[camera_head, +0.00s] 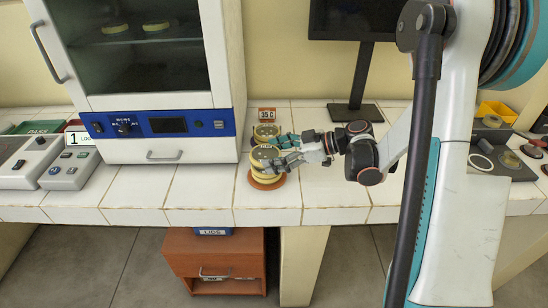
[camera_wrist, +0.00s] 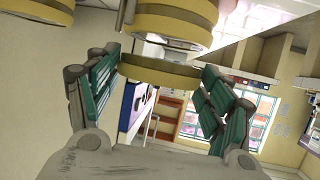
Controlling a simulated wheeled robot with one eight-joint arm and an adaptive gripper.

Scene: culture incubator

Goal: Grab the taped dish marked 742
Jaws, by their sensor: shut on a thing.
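A stack of round dishes with yellow tape round their rims (camera_head: 263,154) stands on a reddish-brown round base (camera_head: 266,183) near the counter's front edge. My gripper (camera_head: 275,157) reaches in from the right, its fingers at the stack's upper part. In the wrist view, my gripper (camera_wrist: 160,88) has a green-padded finger on each side of a yellow-taped dish (camera_wrist: 158,72) and is shut on it. Another taped dish (camera_wrist: 170,22) shows close by at the top of that view. I cannot read 742 on any dish.
A second stack of taped dishes (camera_head: 265,132) stands just behind, by a "35 C" card (camera_head: 267,114). The incubator (camera_head: 165,152) is at left, with dishes (camera_head: 115,28) inside behind glass. A monitor stand (camera_head: 355,112) is behind my arm.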

